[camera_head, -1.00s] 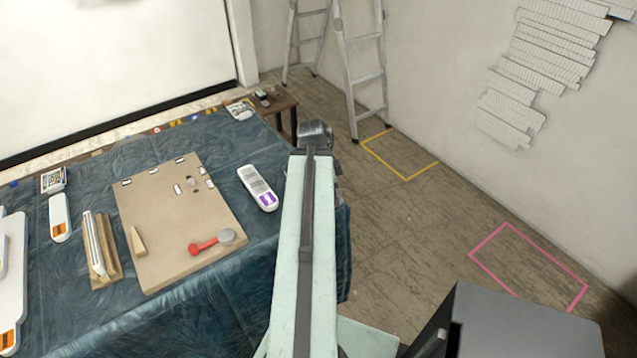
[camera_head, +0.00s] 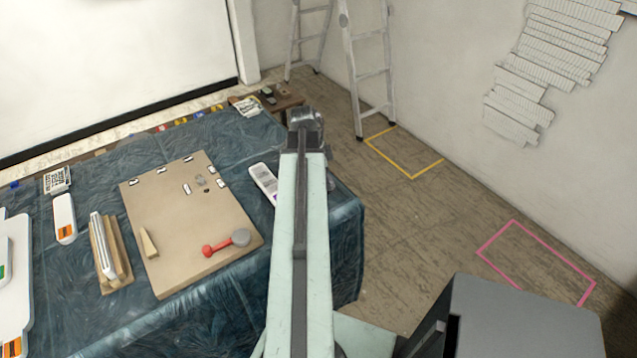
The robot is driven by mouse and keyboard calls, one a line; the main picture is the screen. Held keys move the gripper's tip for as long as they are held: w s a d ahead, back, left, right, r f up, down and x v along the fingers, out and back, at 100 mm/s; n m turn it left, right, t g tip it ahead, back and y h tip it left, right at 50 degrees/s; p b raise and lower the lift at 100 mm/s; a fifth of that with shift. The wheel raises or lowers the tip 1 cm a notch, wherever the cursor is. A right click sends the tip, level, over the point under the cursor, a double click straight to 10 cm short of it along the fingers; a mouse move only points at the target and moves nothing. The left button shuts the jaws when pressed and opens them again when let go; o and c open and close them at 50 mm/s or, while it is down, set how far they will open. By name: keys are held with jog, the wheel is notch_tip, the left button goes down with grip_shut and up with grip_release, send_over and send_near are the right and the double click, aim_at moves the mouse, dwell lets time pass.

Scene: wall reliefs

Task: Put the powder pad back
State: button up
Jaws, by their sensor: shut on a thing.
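I cannot make out a thing that is surely the powder pad. A red-handled tool with a round grey head (camera_head: 226,243) lies on the tan board (camera_head: 185,260) on the table; I cannot tell whether it is the pad. My pale green arm reaches forward over the table's right edge. Its dark far joint shows at the top, and the arm hides what is below and behind it. My gripper's jaws and anything in them are hidden.
The blue-covered table (camera_head: 325,215) also bears a wooden rack (camera_head: 115,263), a wooden wedge (camera_head: 148,243) and a white case (camera_head: 264,180) partly behind my arm. A ladder (camera_head: 372,75) stands behind. Yellow (camera_head: 403,153) and pink (camera_head: 540,262) floor outlines enclose bare floor.

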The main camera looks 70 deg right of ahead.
jog(key=b+x, duration=0.1)
jog(key=x, duration=0.2)
jog(key=shift+s+a+f+b, duration=0.1)
jog(key=shift+s+f+b, duration=0.1)
jog(key=shift+b, duration=0.2)
jog(key=shift+w+a+r, duration=0.1)
jog(key=shift+w+r, duration=0.1)
jog(key=shift+w, duration=0.2)
jog(key=shift+f, duration=0.2)
jog(key=o, duration=1.2)
jog(key=shift+r, duration=0.1)
jog(key=p+v, duration=1.2)
jog(key=shift+r, duration=0.15)
